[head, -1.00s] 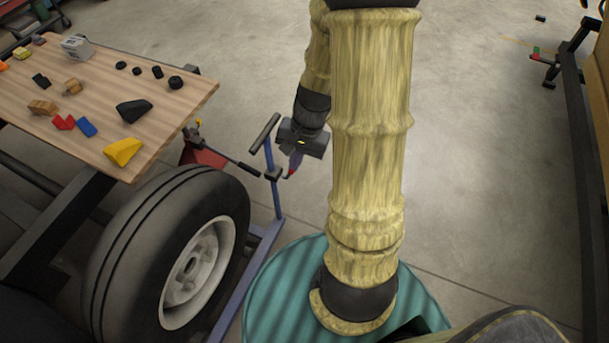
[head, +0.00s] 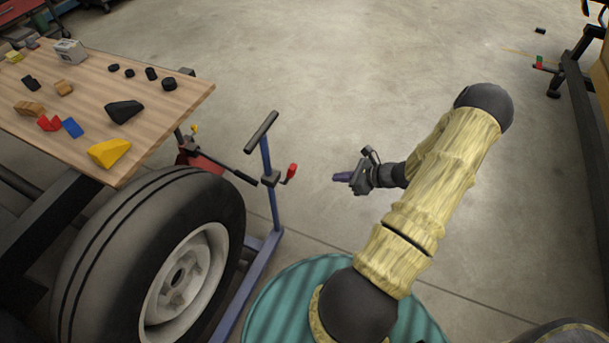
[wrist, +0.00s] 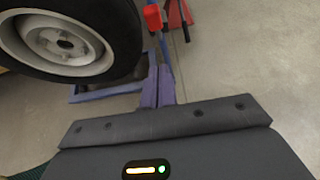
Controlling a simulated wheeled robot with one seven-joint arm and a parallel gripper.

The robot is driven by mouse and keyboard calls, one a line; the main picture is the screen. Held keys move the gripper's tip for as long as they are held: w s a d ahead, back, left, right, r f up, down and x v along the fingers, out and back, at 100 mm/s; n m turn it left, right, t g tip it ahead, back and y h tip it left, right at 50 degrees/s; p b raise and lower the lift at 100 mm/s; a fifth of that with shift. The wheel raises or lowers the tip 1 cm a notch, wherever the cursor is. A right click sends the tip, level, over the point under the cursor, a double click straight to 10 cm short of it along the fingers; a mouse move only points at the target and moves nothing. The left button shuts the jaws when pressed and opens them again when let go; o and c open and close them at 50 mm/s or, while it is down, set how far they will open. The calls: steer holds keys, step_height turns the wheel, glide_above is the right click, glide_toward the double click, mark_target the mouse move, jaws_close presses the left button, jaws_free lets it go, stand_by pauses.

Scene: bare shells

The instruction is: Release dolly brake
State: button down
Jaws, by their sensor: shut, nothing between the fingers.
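The dolly is a blue frame with an upright post (head: 270,185) and a black T-handle at its top, beside the tire (head: 165,255). A red-tipped lever (head: 291,172) sticks up from a black clamp on the post. The red tip also shows at the top of the wrist view (wrist: 152,17). My gripper (head: 338,178) is to the right of the lever, apart from it, with purple fingers pointing left. The fingers are shut and empty, seen in the wrist view (wrist: 157,84) below the red tip.
A wooden table (head: 150,115) with several small blocks stands at the left, above the tire. A red jack (head: 200,155) with a black handle reaches close to the post. A dark rack (head: 575,90) stands at the far right. The floor behind my gripper is clear.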

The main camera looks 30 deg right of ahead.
steer(key=w+a+r+x, duration=0.1)
steer(key=r+x, duration=0.1)
steer(key=x, duration=1.1)
steer(key=shift+r, duration=0.2)
steer(key=shift+d, duration=0.1)
